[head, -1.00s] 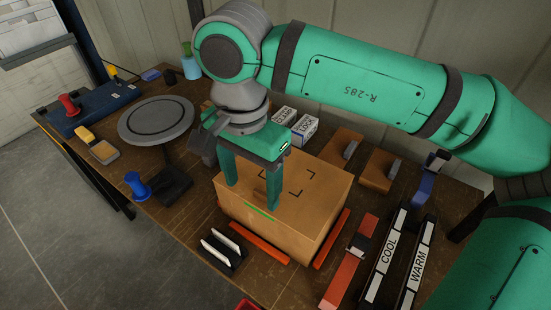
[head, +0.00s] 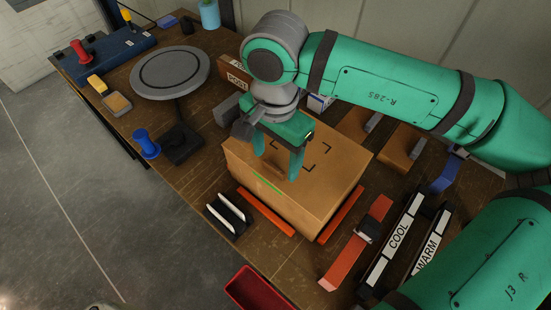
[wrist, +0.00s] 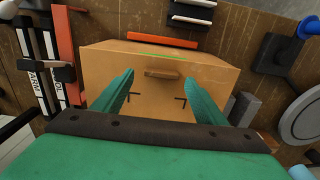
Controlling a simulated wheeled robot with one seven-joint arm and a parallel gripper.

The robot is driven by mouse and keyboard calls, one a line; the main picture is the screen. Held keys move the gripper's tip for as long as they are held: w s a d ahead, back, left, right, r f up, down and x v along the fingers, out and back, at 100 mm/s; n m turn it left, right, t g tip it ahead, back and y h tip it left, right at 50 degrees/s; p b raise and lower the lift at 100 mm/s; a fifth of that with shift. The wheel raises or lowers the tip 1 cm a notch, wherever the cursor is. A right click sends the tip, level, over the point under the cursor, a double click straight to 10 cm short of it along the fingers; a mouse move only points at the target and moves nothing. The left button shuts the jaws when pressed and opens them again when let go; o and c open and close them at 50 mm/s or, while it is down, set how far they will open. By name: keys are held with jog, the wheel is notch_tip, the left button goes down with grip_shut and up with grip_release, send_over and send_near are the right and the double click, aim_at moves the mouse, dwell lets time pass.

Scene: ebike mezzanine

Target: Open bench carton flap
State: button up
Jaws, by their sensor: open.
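The brown carton (head: 335,170) sits closed on the bench, with corner marks on its top flap. A small raised tab (head: 273,170) lies on the flap near the front edge, beside a thin green strip (head: 265,183). My gripper (head: 277,168) is open above the flap, its two green fingers apart on either side of the tab. In the wrist view, the tab (wrist: 162,74) lies between and slightly beyond the fingertips (wrist: 161,80), with gaps on both sides. Nothing is held. I cannot tell whether the fingertips touch the flap.
Orange rails (head: 265,212) border the carton. A black rack (head: 228,213) with white plates stands in front; a red bin (head: 258,288) is below. COOL (head: 393,243) and WARM (head: 425,252) racks lie right. A grey round stand (head: 170,72) and blue knob (head: 146,143) are left.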

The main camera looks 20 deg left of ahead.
jog(key=shift+f, duration=0.55)
jog(key=shift+s+a+f, duration=0.2)
jog(key=shift+a+f, duration=0.05)
jog(key=shift+f, duration=0.1)
